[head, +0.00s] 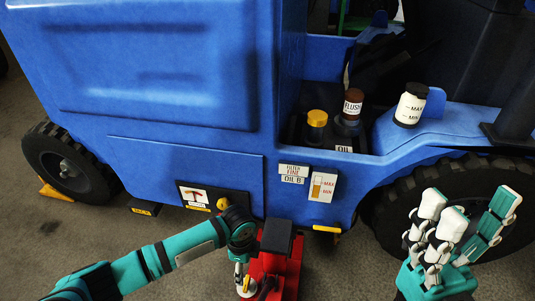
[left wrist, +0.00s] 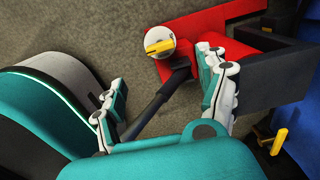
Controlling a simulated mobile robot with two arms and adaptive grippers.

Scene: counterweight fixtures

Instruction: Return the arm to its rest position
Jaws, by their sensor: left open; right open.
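My left arm (head: 170,250) reaches in from the left to the red jack (head: 290,270) beside the blue vehicle. Its gripper (head: 242,270) is at the left of the jack, partly hidden. In the left wrist view the left gripper (left wrist: 162,88) is open, fingers apart. A black lever (left wrist: 158,103) runs between the fingers; I cannot tell if either touches it. Just beyond the fingertips is a round white knob with a yellow bar (left wrist: 160,43) on the red jack body (left wrist: 205,25). My right gripper (head: 462,228) is open and empty, raised in front of the right wheel.
The blue vehicle (head: 190,120) fills the back. Its black wheels (head: 68,165) stand at both sides. Grey floor (head: 345,275) is clear between jack and right gripper.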

